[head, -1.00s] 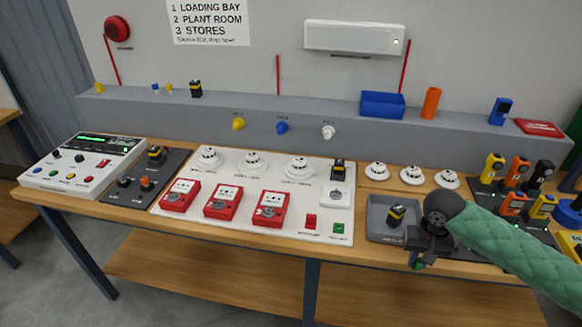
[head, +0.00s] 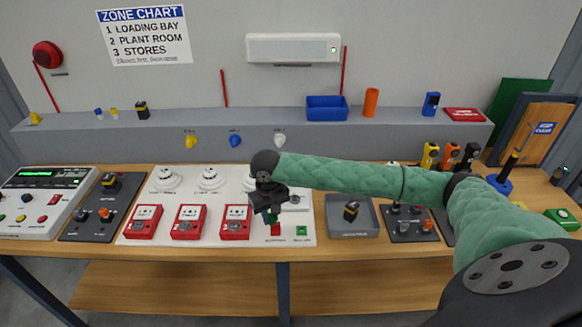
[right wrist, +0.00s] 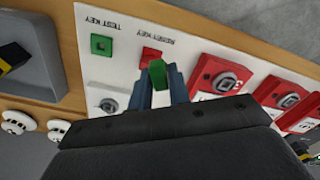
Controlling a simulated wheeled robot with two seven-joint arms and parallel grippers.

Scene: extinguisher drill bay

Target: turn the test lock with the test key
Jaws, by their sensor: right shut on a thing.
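My right gripper (head: 270,213) is shut on the green test key, held above the front edge of the white panel (head: 215,237). In the right wrist view the key (right wrist: 157,73) stands out between the fingertips (right wrist: 161,90). The test lock (right wrist: 110,103), a round grey keyway on a white plate, lies apart from the key, left of it in that view. In the head view the lock's plate (head: 297,201) is partly hidden by my right arm. The green TEST KEY holder (head: 302,231) shows a dark square hole. My left gripper is not in view.
A red RESET KEY block (right wrist: 150,54) is just beyond the held key in the wrist view. Red call points (head: 189,221) stand left of the gripper. A grey tray (head: 353,228) with a black-and-yellow item lies to the right. The wood front edge is clear.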

